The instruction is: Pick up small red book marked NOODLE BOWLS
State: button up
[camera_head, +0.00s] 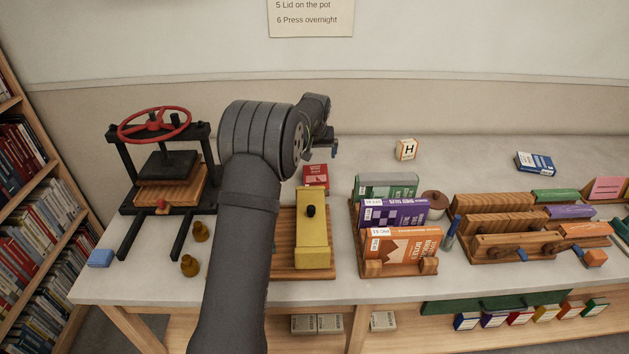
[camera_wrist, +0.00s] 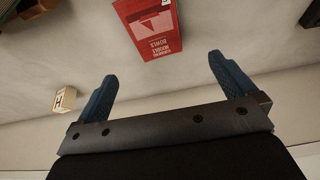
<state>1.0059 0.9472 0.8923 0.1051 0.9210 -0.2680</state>
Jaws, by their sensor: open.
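The small red book (camera_wrist: 148,28) lies flat on the pale worktop in the wrist view. Its cover print reads NOODLE BOWLS, and its top edge is cut off by the frame. In the head view the red book (camera_head: 316,177) lies behind the yellow block, just right of my arm. My gripper (camera_wrist: 168,85) is open and empty in the wrist view, its two blue fingers spread apart. The book is beyond the fingertips and not between them. In the head view my gripper (camera_head: 334,149) is above and slightly right of the book, partly hidden by my wrist.
A yellow block (camera_head: 313,240) on a wooden base stands in front of the book. A rack of upright books (camera_head: 400,250) stands to the right. A black press with a red wheel (camera_head: 155,125) stands left. A lettered H cube (camera_head: 406,149) sits behind on clear worktop.

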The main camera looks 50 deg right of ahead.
send_over(315, 174)
jog(key=s+a, duration=0.1)
jog(key=a, duration=0.1)
jog(key=f, duration=0.8)
jog(key=shift+s+f, duration=0.2)
jog(key=shift+x, duration=2.6)
jog(key=shift+s+d, duration=0.1)
jog(key=shift+d, duration=0.1)
jog(key=c, duration=1.1)
